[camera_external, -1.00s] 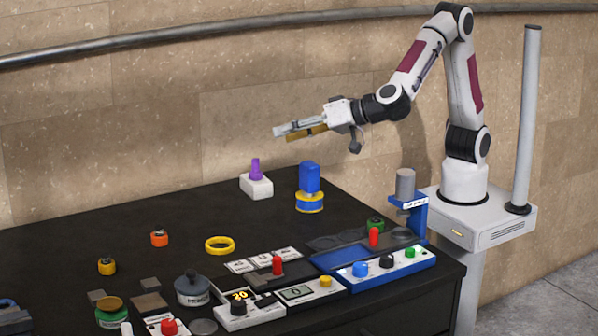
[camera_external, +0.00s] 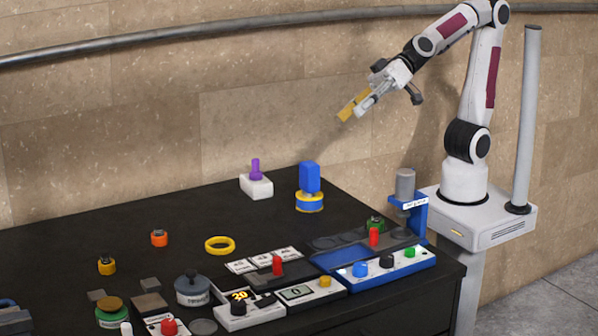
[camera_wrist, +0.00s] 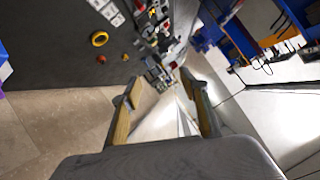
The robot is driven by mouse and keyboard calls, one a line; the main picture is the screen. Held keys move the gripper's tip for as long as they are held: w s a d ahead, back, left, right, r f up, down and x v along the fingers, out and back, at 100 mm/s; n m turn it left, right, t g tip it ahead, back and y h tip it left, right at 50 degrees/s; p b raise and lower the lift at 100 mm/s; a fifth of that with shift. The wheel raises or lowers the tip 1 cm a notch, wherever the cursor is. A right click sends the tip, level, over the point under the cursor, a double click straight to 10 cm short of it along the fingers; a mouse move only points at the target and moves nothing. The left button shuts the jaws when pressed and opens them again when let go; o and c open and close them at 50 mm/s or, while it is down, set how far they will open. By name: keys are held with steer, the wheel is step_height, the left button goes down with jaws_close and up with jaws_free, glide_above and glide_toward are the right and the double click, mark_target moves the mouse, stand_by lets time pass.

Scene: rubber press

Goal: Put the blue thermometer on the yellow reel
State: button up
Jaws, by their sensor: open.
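The blue thermometer (camera_external: 310,177) is a blocky upright blue piece at the back right of the black table. It stands on top of the yellow reel (camera_external: 310,207), a low spool with yellow rims and a blue band. My gripper (camera_external: 353,108) is open and empty, in the air above and to the right of them, clearly apart from both. In the wrist view my gripper's two fingers (camera_wrist: 160,88) are spread with nothing between them. A blue thing cut off at the left edge of that view cannot be identified.
A white block with a purple knob (camera_external: 257,185) stands left of the reel. A yellow ring (camera_external: 219,245) lies mid-table. Control panels (camera_external: 385,266) and a blue stand with a grey cylinder (camera_external: 407,205) line the front right. The table's back left is clear.

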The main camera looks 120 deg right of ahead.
steer(key=s+d+f+n+g+h, duration=0.1)
steer(key=s+f, duration=0.3)
steer(key=s, duration=0.4)
steer(key=s+d+f+n+g+h, duration=0.1)
steer(key=s+d+f+g, duration=0.2)
steer(key=s, duration=0.5)
steer(key=s+d+f+n+g, duration=0.1)
steer(key=s+d+f+g, duration=0.2)
steer(key=s+f, duration=0.3)
steer(key=s+d, duration=0.1)
steer(key=s, duration=0.1)
steer(key=shift+s+d+h, duration=0.25)
steer(key=shift+s+h, duration=0.05)
steer(key=shift+h, duration=0.1)
